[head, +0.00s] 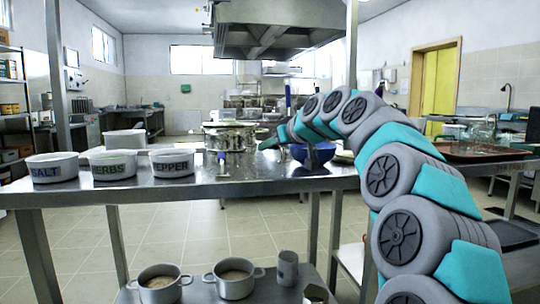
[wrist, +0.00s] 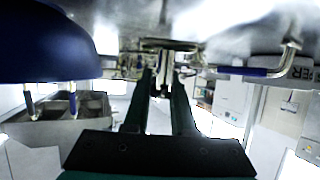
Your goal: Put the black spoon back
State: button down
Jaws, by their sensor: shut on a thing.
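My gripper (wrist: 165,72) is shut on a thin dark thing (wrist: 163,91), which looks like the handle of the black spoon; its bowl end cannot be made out. In the head view my gripper (head: 268,143) is over the steel table, between the metal pot (head: 230,137) and the blue bowl (head: 314,153). In the wrist view, which looks inverted, the blue bowl (wrist: 45,45) is large at upper left and a metal rim lies close beyond my fingertips.
Three white tubs, SALT (head: 53,168), HERBS (head: 112,164) and PEPPER (head: 172,162), stand on the table's left side. A blue-handled utensil (head: 222,158) shows by the pot. Pots (head: 160,284) and (head: 233,278) stand on the lower shelf. A brown tray (head: 480,151) is at right.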

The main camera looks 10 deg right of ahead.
jog(key=shift+f, duration=1.15)
jog(key=shift+f, duration=0.2)
jog(key=c, duration=0.7)
grip_release()
jog(key=shift+c, duration=0.2)
jog(key=shift+r, duration=0.1)
jog(key=shift+r, duration=0.2)
jog(key=v, duration=1.2)
jog(key=shift+f, duration=0.1)
